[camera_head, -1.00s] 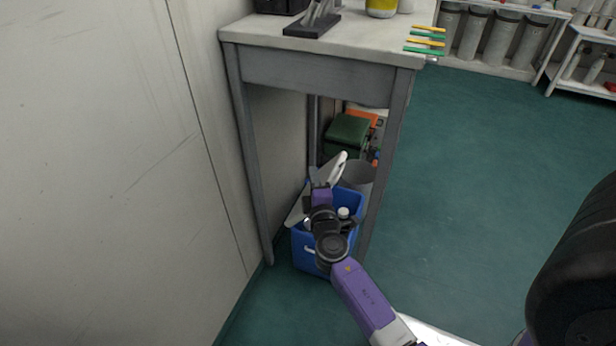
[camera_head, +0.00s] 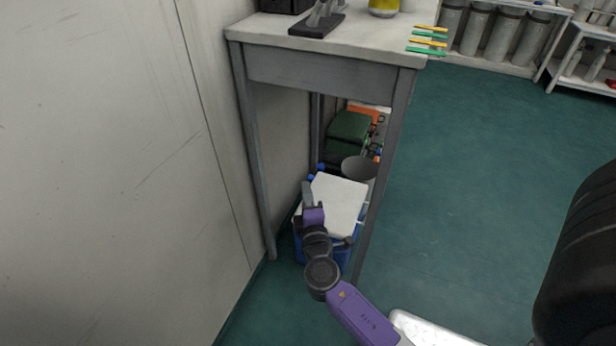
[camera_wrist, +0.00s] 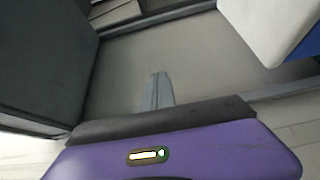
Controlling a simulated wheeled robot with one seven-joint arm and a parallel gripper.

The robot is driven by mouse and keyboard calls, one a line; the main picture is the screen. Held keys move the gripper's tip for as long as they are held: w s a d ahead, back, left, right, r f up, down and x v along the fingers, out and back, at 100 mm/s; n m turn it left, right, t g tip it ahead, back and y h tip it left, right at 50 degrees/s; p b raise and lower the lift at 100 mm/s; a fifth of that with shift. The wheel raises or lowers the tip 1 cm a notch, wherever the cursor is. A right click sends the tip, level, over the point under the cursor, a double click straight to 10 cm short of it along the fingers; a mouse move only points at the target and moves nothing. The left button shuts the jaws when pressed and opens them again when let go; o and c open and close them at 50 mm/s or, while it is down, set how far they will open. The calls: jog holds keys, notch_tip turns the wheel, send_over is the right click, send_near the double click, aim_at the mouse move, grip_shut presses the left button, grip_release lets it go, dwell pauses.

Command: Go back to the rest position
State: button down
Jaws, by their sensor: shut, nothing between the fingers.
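My gripper (camera_head: 308,192) is at the end of the purple and black arm, low beside the workbench's legs. In the head view it overlaps the left edge of a blue cooler box (camera_head: 334,252) with a white lid (camera_head: 338,200). The lid lies over the box top; whether it is fully seated I cannot tell. In the wrist view the gripper fingers (camera_wrist: 157,92) are together with nothing between them. A white and blue corner (camera_wrist: 270,25), likely of the cooler box, shows at the upper right there, apart from the fingers.
The workbench (camera_head: 330,72) stands over the box, its legs close around my arm. A grey bin (camera_head: 358,168) and a green case (camera_head: 348,130) sit behind the box. A pale wall (camera_head: 110,170) is close on the left. Green floor (camera_head: 470,190) is open on the right.

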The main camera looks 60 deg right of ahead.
jog(key=shift+s+a+f, duration=0.2)
jog(key=shift+a, duration=0.2)
jog(key=shift+s+a+f, duration=0.15)
jog(key=shift+a, duration=0.25)
jog(key=s+a+m+t+y, duration=0.25)
jog(key=a+t+y, duration=0.25)
jog(key=a+y, duration=0.9)
jog(key=s+a+r+m, duration=0.2)
jog(key=s+a+r, duration=0.3)
jog(key=s+a, duration=0.35)
jog(key=s+a+r+m, duration=0.2)
jog(key=s+a+r, duration=0.4)
jog(key=s, duration=0.4)
notch_tip(320, 180, up, 33)
jog(key=a+y+p, duration=0.1)
jog(key=p, duration=3.3)
jog(key=shift+s+a+g+p, duration=0.3)
